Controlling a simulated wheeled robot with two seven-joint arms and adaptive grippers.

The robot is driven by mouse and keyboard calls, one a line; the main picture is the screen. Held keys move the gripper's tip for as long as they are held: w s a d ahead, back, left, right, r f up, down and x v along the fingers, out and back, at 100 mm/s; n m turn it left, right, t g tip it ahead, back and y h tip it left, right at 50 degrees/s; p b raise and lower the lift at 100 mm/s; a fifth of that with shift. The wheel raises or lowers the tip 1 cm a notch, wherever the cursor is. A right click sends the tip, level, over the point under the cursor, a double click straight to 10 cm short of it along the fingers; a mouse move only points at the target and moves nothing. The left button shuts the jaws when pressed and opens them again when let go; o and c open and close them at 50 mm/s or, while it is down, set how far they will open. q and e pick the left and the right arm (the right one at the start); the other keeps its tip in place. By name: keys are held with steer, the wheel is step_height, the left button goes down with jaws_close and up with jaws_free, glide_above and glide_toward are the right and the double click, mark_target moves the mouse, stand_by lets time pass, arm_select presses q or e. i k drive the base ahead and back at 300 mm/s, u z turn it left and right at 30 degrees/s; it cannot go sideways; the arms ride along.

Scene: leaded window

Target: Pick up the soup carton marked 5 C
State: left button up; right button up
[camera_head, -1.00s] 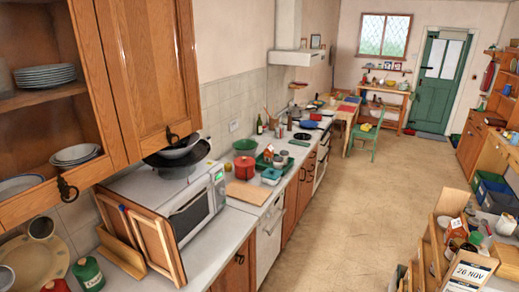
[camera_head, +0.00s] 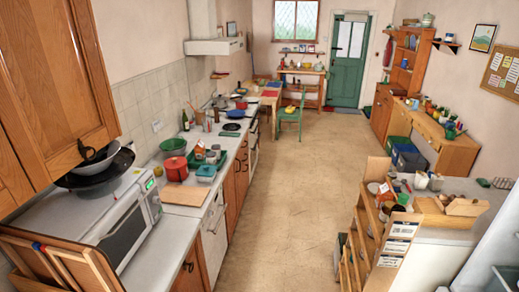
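No marking "5 C" can be read in this view. A small carton-like item with an orange and white side (camera_head: 374,188) stands in the wooden rack at the right, and its print is too small to read. Another small gabled item (camera_head: 200,150) stands on the left counter by the green tray, also unreadable. I cannot tell whether either is the soup carton. Neither of my grippers is in view.
The wooden stepped rack (camera_head: 370,235) with white labels stands at the right by a pale counter (camera_head: 425,245). The left counter holds a microwave (camera_head: 125,220), a red pot (camera_head: 176,168) and a cutting board (camera_head: 187,195). The floor (camera_head: 290,190) between is clear.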

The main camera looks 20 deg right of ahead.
mark_target(200, 151)
steer(key=z, duration=0.75)
steer(key=i, duration=3.15)
steer(key=u, duration=0.65)
steer(key=i, duration=0.45)
steer(key=u, duration=1.6)
